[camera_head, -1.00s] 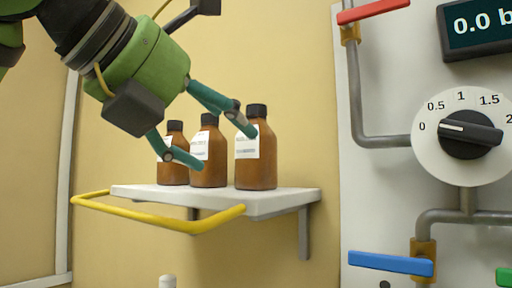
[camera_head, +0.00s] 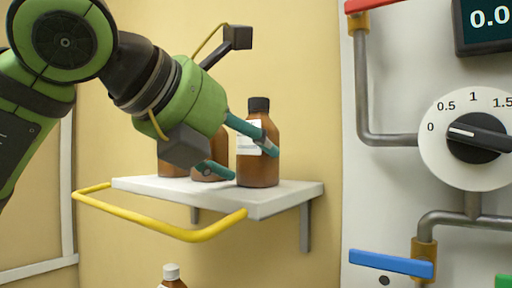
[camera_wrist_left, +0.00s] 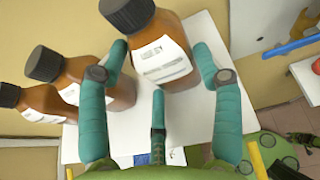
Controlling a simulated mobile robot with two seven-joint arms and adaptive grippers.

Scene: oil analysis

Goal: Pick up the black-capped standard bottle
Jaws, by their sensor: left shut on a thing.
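Three brown black-capped bottles with white labels stand in a row on a white wall shelf (camera_head: 275,200). My left gripper (camera_head: 252,163) is shut on the rightmost bottle (camera_head: 262,172), its teal fingers around the body. In the left wrist view this bottle (camera_wrist_left: 155,50) stands between the fingers, upright on the shelf as far as I can tell. The middle bottle (camera_head: 213,172) and the left bottle (camera_head: 170,168) are partly hidden behind my gripper; both show beside the left finger in the wrist view. My right gripper is out of view.
A yellow rail (camera_head: 190,234) runs along the shelf's front. A white-capped bottle (camera_head: 171,273) is below it. To the right is a panel with pipes, a dial (camera_head: 470,138), a red handle (camera_head: 375,5) and a blue handle (camera_head: 390,263).

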